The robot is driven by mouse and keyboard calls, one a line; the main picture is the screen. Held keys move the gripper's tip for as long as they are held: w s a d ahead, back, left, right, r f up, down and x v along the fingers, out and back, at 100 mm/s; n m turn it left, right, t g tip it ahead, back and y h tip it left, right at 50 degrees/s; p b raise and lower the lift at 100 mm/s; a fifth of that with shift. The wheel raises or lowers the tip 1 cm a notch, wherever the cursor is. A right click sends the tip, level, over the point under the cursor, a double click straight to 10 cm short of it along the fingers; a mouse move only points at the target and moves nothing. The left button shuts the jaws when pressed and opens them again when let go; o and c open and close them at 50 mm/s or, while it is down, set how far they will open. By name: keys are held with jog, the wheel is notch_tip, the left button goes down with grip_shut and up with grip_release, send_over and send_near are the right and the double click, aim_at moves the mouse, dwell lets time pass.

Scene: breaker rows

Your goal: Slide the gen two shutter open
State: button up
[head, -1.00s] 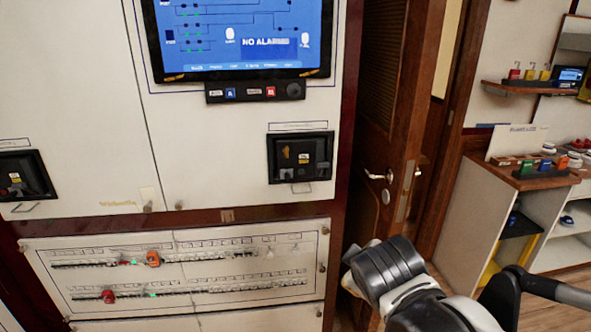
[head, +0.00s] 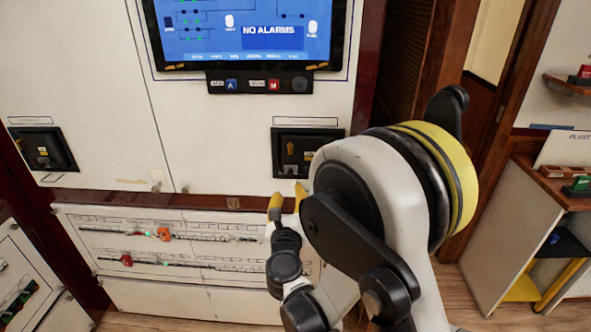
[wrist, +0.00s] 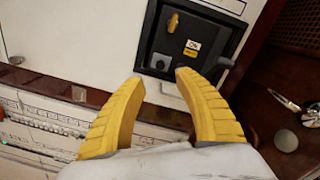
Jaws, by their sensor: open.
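Two black recessed units are set in the cream panel, one at the left (head: 43,150) and one at the right (head: 296,143). Their labels are too small to read, so I cannot tell which is gen two. The right unit also shows in the wrist view (wrist: 172,62), with a brass-coloured piece at its top, small light and orange labels and a dark knob. My gripper (head: 288,199) is open and empty, its yellow fingers below the right unit. In the wrist view the fingertips (wrist: 160,77) point at the unit's lower edge, apparently without touching. My arm hides the unit's lower right in the head view.
A lower panel of breaker rows (head: 180,245) lies below and left of my gripper. A screen (head: 245,30) reading "NO ALARMS" is above, with a button strip (head: 258,84) under it. A wooden door and shelves (head: 520,230) stand to the right.

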aim_at(290, 175)
jog(key=w+b, duration=0.1)
jog(key=w, duration=0.9)
jog(key=shift+w+b, duration=0.1)
jog(key=shift+b, duration=0.25)
grip_shut()
jog(key=shift+d, duration=0.1)
